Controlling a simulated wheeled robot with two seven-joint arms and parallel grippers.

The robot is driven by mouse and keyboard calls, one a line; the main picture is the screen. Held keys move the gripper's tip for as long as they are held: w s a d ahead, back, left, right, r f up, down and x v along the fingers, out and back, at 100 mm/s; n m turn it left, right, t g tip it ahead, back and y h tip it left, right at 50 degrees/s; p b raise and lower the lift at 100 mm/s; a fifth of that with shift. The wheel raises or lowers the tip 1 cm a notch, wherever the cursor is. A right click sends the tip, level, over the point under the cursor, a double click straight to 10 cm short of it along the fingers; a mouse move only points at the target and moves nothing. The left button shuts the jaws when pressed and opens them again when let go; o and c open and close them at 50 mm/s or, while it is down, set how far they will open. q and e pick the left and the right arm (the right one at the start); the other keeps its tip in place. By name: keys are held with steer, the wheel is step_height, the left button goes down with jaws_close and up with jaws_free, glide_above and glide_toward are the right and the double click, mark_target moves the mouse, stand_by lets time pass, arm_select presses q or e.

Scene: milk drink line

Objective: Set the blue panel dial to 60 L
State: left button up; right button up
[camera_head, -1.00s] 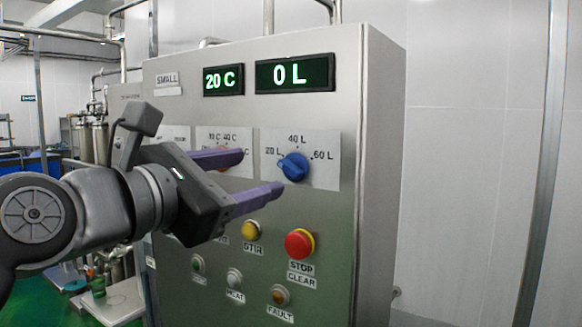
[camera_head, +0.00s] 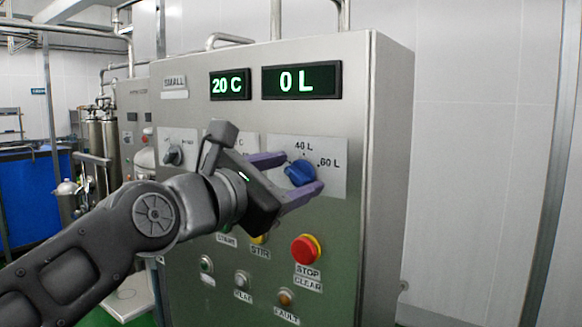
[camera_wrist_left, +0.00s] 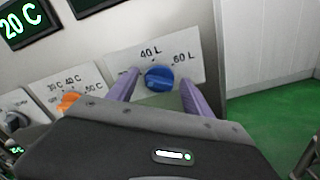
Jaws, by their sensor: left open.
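The blue panel dial (camera_head: 299,172) sits on a white plate with the marks 40 L and 60 L showing; it also shows in the left wrist view (camera_wrist_left: 159,78). The mark at its left is hidden by my gripper. The volume display (camera_head: 301,81) above reads 0 L. My left gripper (camera_head: 302,172) is open, with its purple fingers on either side of the blue dial, one above and one below in the head view. In the left wrist view (camera_wrist_left: 158,85) the dial lies between the fingertips. I cannot tell whether either finger touches it. My right gripper is not in view.
A temperature display (camera_head: 230,84) reads 20 C. An orange dial (camera_wrist_left: 68,101) stands left of the blue one. The red stop button (camera_head: 305,249) is just below my left gripper, with several smaller buttons lower down. Right of the cabinet is free room.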

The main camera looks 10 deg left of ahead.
arm_select(q)
steer(key=shift+c, duration=0.6)
jaws_close()
